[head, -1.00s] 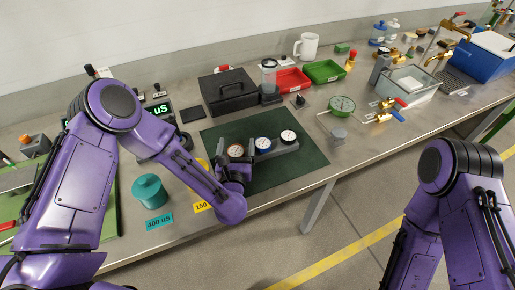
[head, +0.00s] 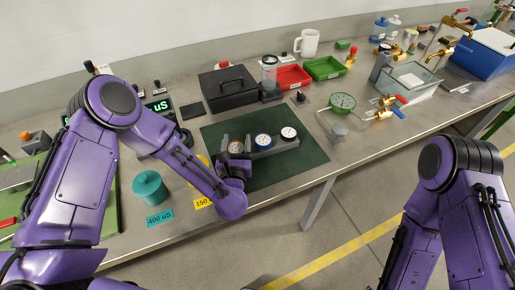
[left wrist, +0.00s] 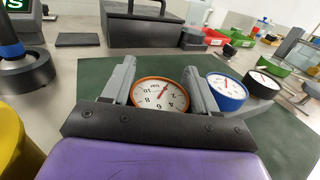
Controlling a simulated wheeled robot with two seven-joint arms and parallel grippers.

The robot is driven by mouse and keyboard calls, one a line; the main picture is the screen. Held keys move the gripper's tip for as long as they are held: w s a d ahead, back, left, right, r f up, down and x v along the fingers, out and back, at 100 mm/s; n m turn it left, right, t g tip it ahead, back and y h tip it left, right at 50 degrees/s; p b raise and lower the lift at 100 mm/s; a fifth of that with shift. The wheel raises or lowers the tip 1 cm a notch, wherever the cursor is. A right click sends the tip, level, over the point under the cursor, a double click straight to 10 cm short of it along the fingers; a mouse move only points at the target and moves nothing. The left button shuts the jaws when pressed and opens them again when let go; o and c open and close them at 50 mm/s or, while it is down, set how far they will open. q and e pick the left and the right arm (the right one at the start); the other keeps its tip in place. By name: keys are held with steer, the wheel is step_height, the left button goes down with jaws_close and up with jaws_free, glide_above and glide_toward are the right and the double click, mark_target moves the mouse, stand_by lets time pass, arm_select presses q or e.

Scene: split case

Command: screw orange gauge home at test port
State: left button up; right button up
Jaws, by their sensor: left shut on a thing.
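The orange gauge (left wrist: 160,94), a round white dial with an orange rim, sits between the two grey fingers of my left gripper (left wrist: 158,82) in the left wrist view. The fingers are shut on its sides. In the head view the orange gauge (head: 236,147) and my left gripper (head: 237,149) are at the left end of a grey rack (head: 276,149) on a dark green mat (head: 300,174). The gauge's stem is hidden. I cannot make out the test port for certain. My right arm shows at the right, but its gripper is out of view.
A blue gauge (head: 263,142) and a black gauge (head: 288,133) stand in the rack beside the orange one. A black case (head: 228,88) stands behind the mat, a teal jar (head: 149,188) at left.

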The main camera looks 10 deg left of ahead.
mark_target(236, 143)
arm_select(q)
steer(key=shift+r, duration=0.25)
stand_by(0.6)
steer(key=shift+r+p, duration=1.3)
steer(key=shift+r, duration=0.9)
